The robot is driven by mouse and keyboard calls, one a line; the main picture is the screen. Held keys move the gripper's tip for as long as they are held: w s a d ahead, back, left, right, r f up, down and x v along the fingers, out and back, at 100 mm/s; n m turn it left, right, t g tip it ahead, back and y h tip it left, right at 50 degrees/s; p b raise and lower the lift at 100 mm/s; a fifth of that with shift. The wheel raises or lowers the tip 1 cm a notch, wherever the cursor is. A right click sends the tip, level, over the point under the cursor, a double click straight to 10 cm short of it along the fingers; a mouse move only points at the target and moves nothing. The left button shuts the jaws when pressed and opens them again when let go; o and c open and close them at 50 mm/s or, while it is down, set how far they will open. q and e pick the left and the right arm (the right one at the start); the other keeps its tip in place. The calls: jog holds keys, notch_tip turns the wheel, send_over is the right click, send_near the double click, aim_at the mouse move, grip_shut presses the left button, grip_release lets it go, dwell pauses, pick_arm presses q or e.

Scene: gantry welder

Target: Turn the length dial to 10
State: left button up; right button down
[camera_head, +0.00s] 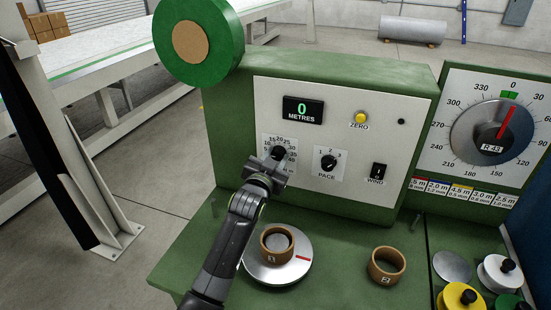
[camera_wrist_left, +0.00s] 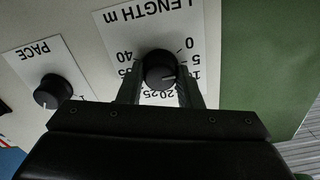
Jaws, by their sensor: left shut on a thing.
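The length dial is a black round knob on a white scale plate at the left of the machine's pale front panel. In the head view the dial (camera_head: 278,152) shows just past my left gripper (camera_head: 272,163), which covers part of its scale. In the left wrist view, where the scale appears upside down, the fingers of my left gripper (camera_wrist_left: 160,88) are shut on either side of the length dial (camera_wrist_left: 160,68). The dial's white mark points to the right, on the side of the 5 and 10; the exact value is hard to read. My right gripper is not in view.
A display (camera_head: 303,110) reads 0 metres. A pace knob (camera_head: 328,162), wind switch (camera_head: 378,172) and yellow zero button (camera_head: 361,118) share the panel. Below, a wooden ring (camera_head: 277,247) sits on a turntable (camera_head: 255,267), and another ring (camera_head: 387,266) stands on the green deck.

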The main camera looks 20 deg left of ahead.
pick_arm(q)
jog(key=shift+m+p, duration=0.4)
jog(key=shift+m, duration=0.3)
jog(key=shift+m+p, duration=1)
jog(key=shift+m, duration=1.2)
jog(key=o, duration=1)
